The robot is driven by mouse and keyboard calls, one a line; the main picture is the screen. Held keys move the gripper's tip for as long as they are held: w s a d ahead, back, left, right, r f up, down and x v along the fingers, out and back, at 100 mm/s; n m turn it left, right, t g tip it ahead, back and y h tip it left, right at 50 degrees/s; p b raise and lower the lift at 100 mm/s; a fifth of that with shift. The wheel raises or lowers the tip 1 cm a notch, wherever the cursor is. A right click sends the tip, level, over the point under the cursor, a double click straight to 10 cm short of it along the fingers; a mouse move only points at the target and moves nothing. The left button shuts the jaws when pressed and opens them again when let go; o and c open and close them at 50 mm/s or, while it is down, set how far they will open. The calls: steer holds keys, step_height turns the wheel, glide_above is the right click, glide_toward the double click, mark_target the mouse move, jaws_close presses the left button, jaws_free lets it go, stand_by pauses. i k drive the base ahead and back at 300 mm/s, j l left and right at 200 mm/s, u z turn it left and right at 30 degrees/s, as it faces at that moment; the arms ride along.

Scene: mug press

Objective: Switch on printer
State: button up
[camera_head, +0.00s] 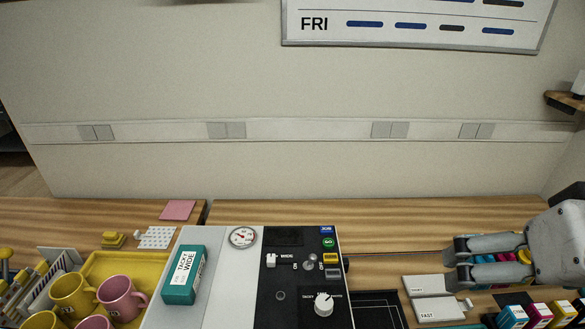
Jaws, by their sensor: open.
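No thing in view is plainly labelled as a printer, so I cannot tell for certain which one it is. A white labelled panel (427,284) lies just below and left of the fingers. A second white panel marked FAST (438,309) lies below it, with a small white tab (466,303). The gripper hides part of this area.
A grey and black control unit (297,290) with a gauge (242,237), knob (323,304) and green GO button (328,242) stands in the middle. A teal box (185,275) lies on it. Mugs (122,297) stand left in a yellow tray (103,262). Ink boxes (538,313) stand lower right.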

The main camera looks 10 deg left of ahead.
mark_target(313, 258)
steer(key=u, duration=1)
steer(key=z, duration=0.35)
steer(key=k+l+u, duration=0.2)
steer(key=k+l, duration=0.2)
steer(key=i+j+z, duration=0.15)
steer(key=i, duration=0.35)
